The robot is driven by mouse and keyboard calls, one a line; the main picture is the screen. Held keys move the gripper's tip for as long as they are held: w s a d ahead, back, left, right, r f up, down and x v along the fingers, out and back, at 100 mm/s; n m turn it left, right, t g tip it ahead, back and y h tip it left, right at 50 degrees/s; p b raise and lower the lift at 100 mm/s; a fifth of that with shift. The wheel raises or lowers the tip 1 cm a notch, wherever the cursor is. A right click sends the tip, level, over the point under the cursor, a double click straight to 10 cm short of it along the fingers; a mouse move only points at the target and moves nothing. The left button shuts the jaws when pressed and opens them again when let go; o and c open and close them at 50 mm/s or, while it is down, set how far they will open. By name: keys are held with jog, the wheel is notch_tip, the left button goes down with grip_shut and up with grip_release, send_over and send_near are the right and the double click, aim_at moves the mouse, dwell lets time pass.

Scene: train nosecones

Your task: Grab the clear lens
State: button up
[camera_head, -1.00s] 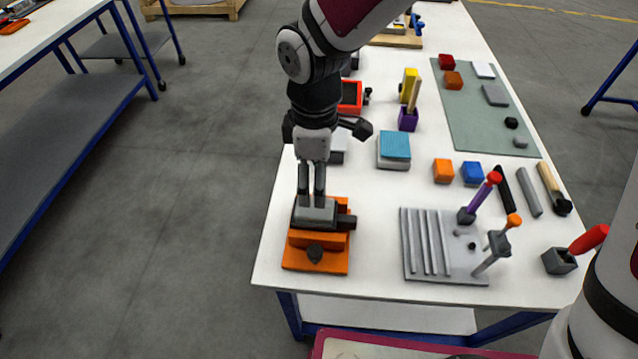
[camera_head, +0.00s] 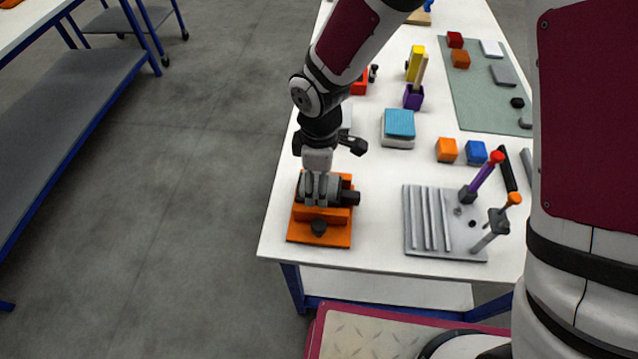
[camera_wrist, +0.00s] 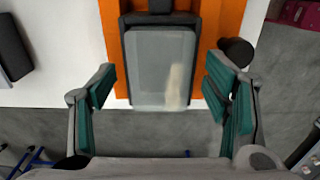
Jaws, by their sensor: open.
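The clear lens (camera_wrist: 160,65) looks like a pale, see-through rounded block in a dark frame. In the wrist view it sits on an orange fixture (camera_wrist: 220,20), at top centre. In the head view the orange fixture (camera_head: 319,233) stands at the table's near left corner, and my gripper hides most of the lens. My gripper (camera_head: 320,203) points down over the fixture. In the wrist view my gripper (camera_wrist: 160,85) is open, with one green-padded finger on each side of the lens and visible gaps. Nothing is held.
A dark knob (camera_wrist: 236,52) sticks out beside the right finger. A grey ribbed plate (camera_head: 430,245) with upright tools stands to the right on the white table (camera_head: 375,215). A blue-topped block (camera_head: 399,124) and orange cube (camera_head: 446,149) lie farther back.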

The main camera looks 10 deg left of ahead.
jog(key=c, duration=1.3)
jog(key=shift+c, duration=0.2)
